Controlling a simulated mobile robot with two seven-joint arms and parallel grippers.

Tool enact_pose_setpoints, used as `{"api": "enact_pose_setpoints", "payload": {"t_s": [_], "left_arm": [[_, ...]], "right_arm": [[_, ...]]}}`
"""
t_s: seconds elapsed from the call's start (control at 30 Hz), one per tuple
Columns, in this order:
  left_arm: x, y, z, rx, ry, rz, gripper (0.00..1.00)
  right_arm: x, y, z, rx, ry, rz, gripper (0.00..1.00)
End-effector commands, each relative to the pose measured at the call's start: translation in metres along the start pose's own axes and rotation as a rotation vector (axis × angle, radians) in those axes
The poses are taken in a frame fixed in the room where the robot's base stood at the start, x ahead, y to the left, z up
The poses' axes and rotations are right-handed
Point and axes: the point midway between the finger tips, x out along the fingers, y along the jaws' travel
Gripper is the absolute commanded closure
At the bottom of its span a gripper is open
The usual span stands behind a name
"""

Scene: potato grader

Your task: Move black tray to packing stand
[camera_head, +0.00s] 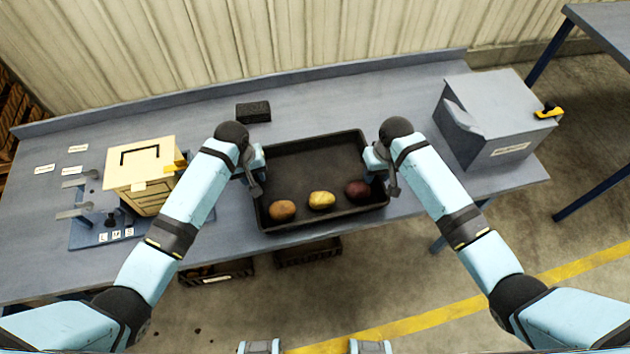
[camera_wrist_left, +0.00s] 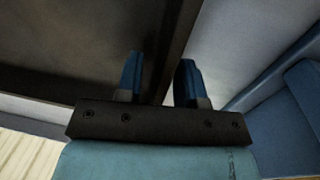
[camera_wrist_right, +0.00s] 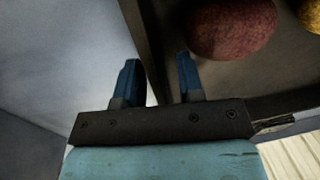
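The black tray (camera_head: 310,226) lies on the grey bench in the head view, with two yellow-brown potatoes (camera_head: 283,210) (camera_head: 321,200) and a dark red one (camera_head: 357,189) along its near side. My left gripper (camera_head: 254,178) is at the tray's left wall. In the left wrist view its two fingers (camera_wrist_left: 159,80) stand apart with the wall between them. My right gripper (camera_head: 379,172) is at the right wall, its fingers (camera_wrist_right: 158,80) likewise apart on either side of the wall. Gaps show beside the wall, so both look open. No stand is labelled legibly as the packing stand.
A grey box (camera_head: 490,130) with a yellow-handled item (camera_head: 549,110) stands right on the bench (camera_head: 340,90). A small black block (camera_head: 253,112) lies behind the tray. A wooden box (camera_head: 145,170) stands left. Crates (camera_head: 308,254) sit below. Another table (camera_head: 603,22) is at the top right.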

Motion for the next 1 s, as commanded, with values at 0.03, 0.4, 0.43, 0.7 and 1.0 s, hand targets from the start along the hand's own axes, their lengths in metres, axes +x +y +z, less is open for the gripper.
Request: {"api": "enact_pose_setpoints", "payload": {"t_s": [0.03, 0.4, 0.43, 0.7, 1.0], "left_arm": [[0.0011, 0.0002, 0.0001, 0.0, 0.0, 0.0, 0.65], [0.0015, 0.0002, 0.0001, 0.0, 0.0, 0.001, 0.9], [0.0015, 0.0001, 0.0001, 0.0, 0.0, 0.001, 0.97], [0.0013, 0.0, 0.0, 0.0, 0.0, 0.0, 1.0], [-0.0078, 0.0012, -0.0004, 0.0, 0.001, 0.001, 1.0]], "right_arm": [[0.0013, 0.0, 0.0, 0.0, 0.0, 0.0, 0.65], [0.0016, 0.0002, 0.0, 0.0, 0.0, 0.0, 0.9], [0.0015, 0.0002, 0.0, 0.0, 0.0, 0.0, 0.97], [0.0013, 0.0004, -0.0001, 0.001, 0.0, 0.0, 1.0], [-0.0079, -0.0006, -0.0006, 0.001, 0.002, 0.001, 1.0]]}}
